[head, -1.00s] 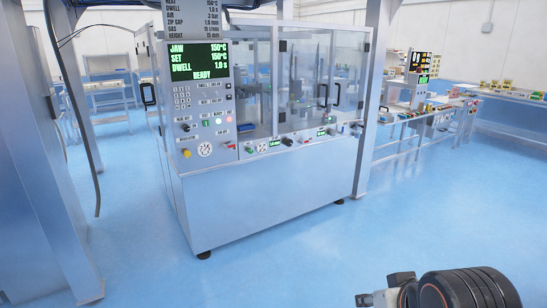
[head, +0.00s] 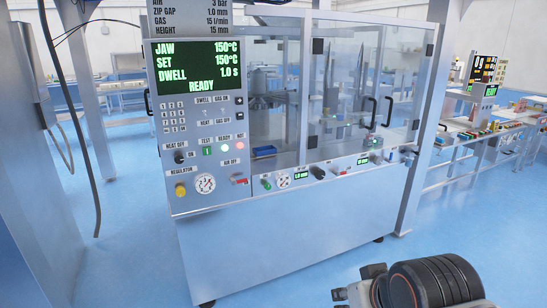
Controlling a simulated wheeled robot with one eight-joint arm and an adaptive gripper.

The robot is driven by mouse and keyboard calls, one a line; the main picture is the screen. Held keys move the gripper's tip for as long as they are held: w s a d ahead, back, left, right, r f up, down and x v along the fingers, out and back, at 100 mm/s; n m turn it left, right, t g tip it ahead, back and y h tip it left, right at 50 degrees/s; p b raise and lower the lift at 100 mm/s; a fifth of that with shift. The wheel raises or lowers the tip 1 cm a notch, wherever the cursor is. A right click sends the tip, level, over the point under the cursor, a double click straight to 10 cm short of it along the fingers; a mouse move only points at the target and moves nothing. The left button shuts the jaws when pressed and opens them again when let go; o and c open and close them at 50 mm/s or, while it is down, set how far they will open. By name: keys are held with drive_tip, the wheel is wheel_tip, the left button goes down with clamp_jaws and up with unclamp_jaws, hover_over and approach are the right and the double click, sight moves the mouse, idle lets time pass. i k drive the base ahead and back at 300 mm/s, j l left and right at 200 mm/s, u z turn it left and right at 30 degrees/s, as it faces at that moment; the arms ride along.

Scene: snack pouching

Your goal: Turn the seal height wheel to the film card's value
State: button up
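The film card (head: 190,17) hangs at the top of the machine's control panel. Its top is cut off, and its readable lines include zip gap 1.0 mm, gas 15 l/min and height 15 mm. The machine's front rail (head: 330,170) carries several small controls. They include a black knob (head: 317,172) beside a small green display (head: 301,175) that seems to read 1.0 mm. A second green display (head: 363,161) farther right is too small to read. I cannot tell which control is the seal height wheel. My gripper is not in view; only part of my arm shows at lower right.
The control panel (head: 217,140) shows jaw 150°C, set 150°C, dwell 1.0 s and READY. Clear guard doors (head: 350,85) stand above the rail. A dark cable (head: 75,130) hangs at left. A bench with goods (head: 480,140) stands at right. Blue floor (head: 490,230) is clear at right.

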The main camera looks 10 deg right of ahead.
sight(378, 160)
drive_tip(key=i+l+z, duration=0.1)
drive_tip(key=l, duration=0.3)
drive_tip(key=i+l+z, duration=0.1)
drive_tip(key=l, duration=0.3)
drive_tip(key=i+l+z, duration=0.1)
drive_tip(key=l, duration=0.25)
drive_tip(key=i+l+z, duration=0.1)
drive_tip(key=l, duration=0.25)
drive_tip(key=i+l+u, duration=0.1)
drive_tip(key=u, duration=1.25)
drive_tip(key=i+l+z, duration=0.1)
drive_tip(key=l, duration=0.35)
drive_tip(key=i+l+z, duration=0.1)
drive_tip(key=i+l, duration=0.15)
drive_tip(key=l, duration=0.15)
drive_tip(key=i+l, duration=0.25)
drive_tip(key=l, duration=0.15)
drive_tip(key=i+l+z, duration=0.15)
drive_tip(key=l, duration=0.3)
drive_tip(key=i+l+z, duration=0.1)
drive_tip(key=i+l, duration=0.15)
drive_tip(key=l, duration=0.1)
